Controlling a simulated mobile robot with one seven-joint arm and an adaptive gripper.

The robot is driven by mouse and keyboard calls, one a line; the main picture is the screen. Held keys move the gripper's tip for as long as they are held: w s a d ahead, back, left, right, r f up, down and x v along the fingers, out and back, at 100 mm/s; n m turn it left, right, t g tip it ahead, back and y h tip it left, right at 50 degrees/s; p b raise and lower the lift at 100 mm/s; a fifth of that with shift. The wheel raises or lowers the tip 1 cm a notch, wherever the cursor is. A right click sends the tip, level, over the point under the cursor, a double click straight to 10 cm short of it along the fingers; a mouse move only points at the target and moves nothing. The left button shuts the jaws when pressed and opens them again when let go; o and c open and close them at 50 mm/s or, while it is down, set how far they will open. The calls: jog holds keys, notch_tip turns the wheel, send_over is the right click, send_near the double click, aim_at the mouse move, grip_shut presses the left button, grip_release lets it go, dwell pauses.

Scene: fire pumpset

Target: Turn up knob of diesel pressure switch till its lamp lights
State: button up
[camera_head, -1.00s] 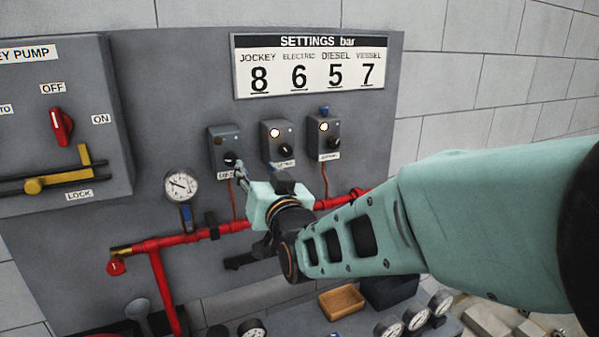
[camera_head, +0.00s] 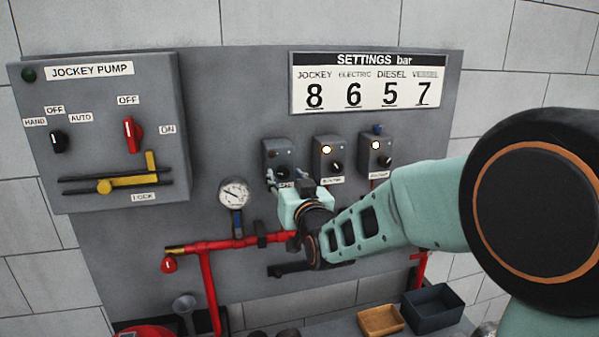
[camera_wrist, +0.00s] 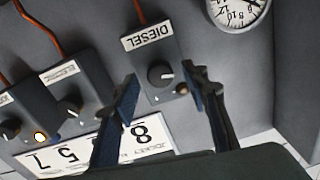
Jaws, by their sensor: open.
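The diesel pressure switch (camera_head: 278,154) is the leftmost of three small grey boxes on the panel in the head view. No light shows on its lamp there. Its DIESEL label (camera_wrist: 147,37) appears upside down in the wrist view, beside its dark round knob (camera_wrist: 160,74) with a pale pointer mark. My gripper (camera_head: 283,178) is just in front of this box. In the wrist view my gripper (camera_wrist: 160,75) is open, with one finger on each side of the knob and visible gaps between. In the head view my gripper partly hides the knob and label.
Two neighbouring switch boxes, the middle one (camera_head: 328,158) and the right one (camera_head: 376,155), have lit lamps. A pressure gauge (camera_head: 234,194) and red pipe (camera_head: 230,243) lie left and below. The settings board (camera_head: 376,83) above gives diesel 5.

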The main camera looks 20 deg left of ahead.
jog(key=shift+w+a, duration=0.35)
jog(key=shift+w, duration=0.2)
jog(key=shift+c, duration=0.3)
grip_shut()
jog(key=shift+f+b, duration=0.15)
jog(key=shift+b, duration=0.55)
jog(key=shift+m+b, duration=0.5)
jog(key=shift+b, duration=0.15)
jog(key=shift+r, duration=0.2)
jog(key=shift+o, duration=0.3)
grip_release()
